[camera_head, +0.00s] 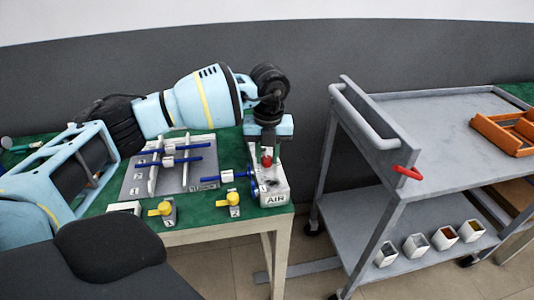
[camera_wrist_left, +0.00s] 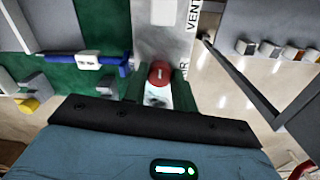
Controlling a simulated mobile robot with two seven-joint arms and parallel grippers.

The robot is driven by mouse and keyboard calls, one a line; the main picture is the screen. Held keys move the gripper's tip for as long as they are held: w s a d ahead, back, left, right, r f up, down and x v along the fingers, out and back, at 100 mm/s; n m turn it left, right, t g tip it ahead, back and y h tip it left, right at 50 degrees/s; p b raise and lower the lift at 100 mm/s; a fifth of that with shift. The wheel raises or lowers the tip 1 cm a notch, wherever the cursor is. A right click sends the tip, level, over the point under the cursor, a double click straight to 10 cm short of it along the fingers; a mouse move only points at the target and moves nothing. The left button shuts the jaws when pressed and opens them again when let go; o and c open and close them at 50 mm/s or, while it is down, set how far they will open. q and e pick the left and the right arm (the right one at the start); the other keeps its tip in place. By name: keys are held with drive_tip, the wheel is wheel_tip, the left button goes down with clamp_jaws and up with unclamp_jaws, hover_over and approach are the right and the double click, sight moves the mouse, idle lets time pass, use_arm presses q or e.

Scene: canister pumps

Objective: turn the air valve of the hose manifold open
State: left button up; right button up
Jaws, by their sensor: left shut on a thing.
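The hose manifold (camera_head: 274,198) is a pale block marked AIR at the right front corner of the green-topped table. Its red air valve knob (camera_head: 267,161) sits on top, and it also shows in the left wrist view (camera_wrist_left: 160,72). My left gripper (camera_head: 267,154) points down from above, with its fingers on either side of the red knob and shut on it. In the left wrist view the manifold (camera_wrist_left: 160,27) carries the words VENT and AIR. The gripper partly hides the knob and its pointing direction is hard to read. My right gripper is not in view.
A grey rack plate (camera_head: 127,190) with blue-ended rods lies left of the manifold. Yellow-knobbed fittings (camera_head: 165,209) stand along the table's front. A blue rod with a white collar touches or nearly touches the manifold's left side. A grey cart (camera_head: 430,130) stands to the right across a gap.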

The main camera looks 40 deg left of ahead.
use_arm(q)
drive_tip(key=shift+r+m+p, duration=0.15)
drive_tip(key=shift+m+p, duration=0.45)
drive_tip(key=shift+m, duration=0.4)
drive_tip(key=m+p, duration=0.1)
drive_tip(key=m, duration=0.1)
drive_tip(key=shift+m, duration=0.4)
drive_tip(key=m+p, duration=0.1)
drive_tip(key=m, duration=0.1)
drive_tip(key=shift+m, duration=0.3)
drive_tip(key=m+p, duration=0.1)
drive_tip(key=m, duration=0.9)
drive_tip(key=shift+d, duration=0.1)
drive_tip(key=shift+m+p, duration=0.3)
drive_tip(key=o, duration=1)
